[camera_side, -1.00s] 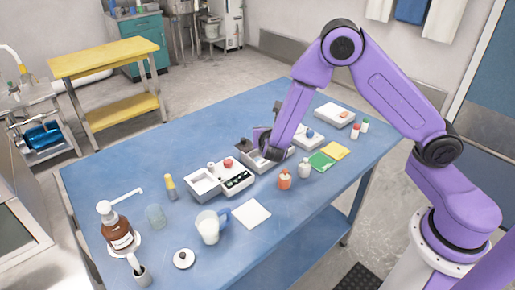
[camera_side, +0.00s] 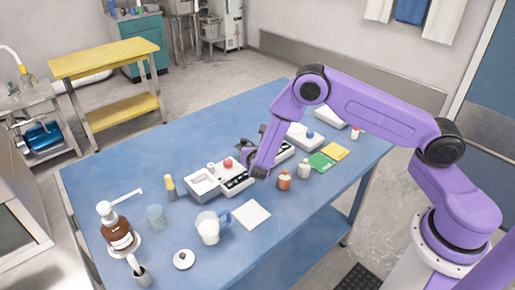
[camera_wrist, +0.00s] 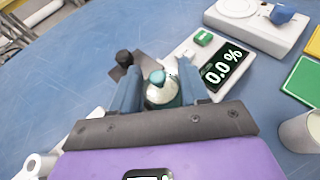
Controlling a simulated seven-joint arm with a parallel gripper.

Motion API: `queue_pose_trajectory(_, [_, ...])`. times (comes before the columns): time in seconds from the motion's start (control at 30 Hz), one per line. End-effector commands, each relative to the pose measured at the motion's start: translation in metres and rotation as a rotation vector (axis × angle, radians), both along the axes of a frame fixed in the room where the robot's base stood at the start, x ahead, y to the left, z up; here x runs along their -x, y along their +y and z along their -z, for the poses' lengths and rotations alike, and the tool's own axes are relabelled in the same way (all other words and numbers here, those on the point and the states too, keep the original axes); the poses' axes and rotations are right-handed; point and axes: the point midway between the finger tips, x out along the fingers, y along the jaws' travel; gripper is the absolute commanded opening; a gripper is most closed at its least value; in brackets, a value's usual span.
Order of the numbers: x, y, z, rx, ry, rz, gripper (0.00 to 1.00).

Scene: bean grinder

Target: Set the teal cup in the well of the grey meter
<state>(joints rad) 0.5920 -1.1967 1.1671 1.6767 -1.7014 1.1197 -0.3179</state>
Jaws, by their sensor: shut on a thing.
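My gripper (camera_side: 258,165) is low over the table's middle. In the wrist view its two fingers (camera_wrist: 160,98) are shut on a small rounded thing with a teal top and pale, shiny sides, which I take to be the teal cup (camera_wrist: 158,77). The grey meter (camera_wrist: 184,52), a pale box with a green button and a display reading 0.0 %, lies just beyond and to the right of the cup. The meter's display (camera_side: 284,153) shows beside my gripper in the side view. The meter's well is hidden, and I cannot tell whether the cup touches the meter.
A white device with a red knob (camera_side: 228,162) stands just left of my gripper. A white scale (camera_wrist: 250,30) with a blue item is behind the meter. A white jug (camera_side: 208,229) is in front.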

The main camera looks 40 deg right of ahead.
Motion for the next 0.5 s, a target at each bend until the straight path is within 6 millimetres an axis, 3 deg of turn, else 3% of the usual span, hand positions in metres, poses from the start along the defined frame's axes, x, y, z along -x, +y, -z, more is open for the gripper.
queue_pose_trajectory(0.33, [0.0001,0.0005,0.0041,0.000,0.000,0.000,0.00])
queue_pose_trajectory(0.37, [0.0002,0.0004,0.0046,-0.001,0.001,0.000,0.48])
queue_pose_trajectory(0.43, [0.0002,0.0004,0.0045,-0.001,0.001,-0.001,0.70])
queue_pose_trajectory(0.5, [0.0002,0.0008,0.0048,-0.001,0.002,-0.002,0.70])
